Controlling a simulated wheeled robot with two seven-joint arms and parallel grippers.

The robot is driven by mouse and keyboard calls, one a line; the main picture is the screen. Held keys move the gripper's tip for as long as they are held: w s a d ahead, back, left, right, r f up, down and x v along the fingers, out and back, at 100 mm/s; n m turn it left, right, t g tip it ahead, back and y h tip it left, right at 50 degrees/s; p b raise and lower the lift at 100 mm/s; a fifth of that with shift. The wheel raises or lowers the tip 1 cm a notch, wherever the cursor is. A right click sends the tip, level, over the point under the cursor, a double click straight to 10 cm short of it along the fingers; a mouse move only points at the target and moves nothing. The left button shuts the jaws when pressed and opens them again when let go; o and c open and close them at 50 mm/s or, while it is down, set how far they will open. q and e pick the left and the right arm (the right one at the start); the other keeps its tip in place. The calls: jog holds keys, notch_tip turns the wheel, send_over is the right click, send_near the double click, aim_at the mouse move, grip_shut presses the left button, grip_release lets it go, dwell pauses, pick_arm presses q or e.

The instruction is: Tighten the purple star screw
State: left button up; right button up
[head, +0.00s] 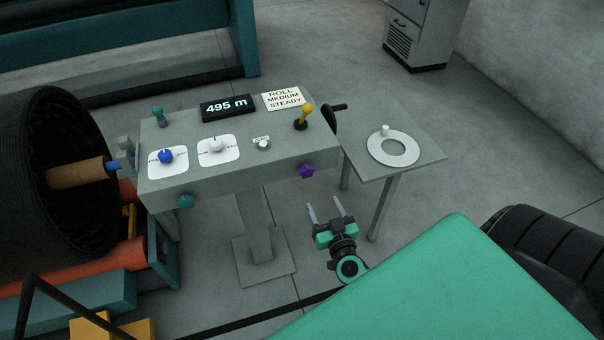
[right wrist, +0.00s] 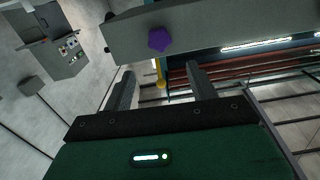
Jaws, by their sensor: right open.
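The purple star screw (head: 306,171) sits on the front face of the grey control console (head: 240,176), near its right end. In the right wrist view the purple star screw (right wrist: 159,40) shows beyond the fingertips, a little above the middle of the gap. My right gripper (head: 325,208) is open and empty, below and in front of the screw, with its fingers pointing up toward the console. In the right wrist view its two fingers (right wrist: 160,82) stand wide apart, clear of the screw. My left gripper is not in view.
A teal star screw (head: 186,202) is on the same front face at the left. A yellow lever (head: 304,117) and black crank (head: 335,107) are near the console's right end. A side table (head: 425,157) with a white ring (head: 373,153) stands to the right.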

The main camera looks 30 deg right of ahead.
aim_at(308, 173)
jog(key=p+x, duration=0.1)
jog(key=x, duration=1.2)
jog(key=shift+d, duration=0.15)
jog(key=shift+c, duration=0.2)
jog(key=c, duration=1)
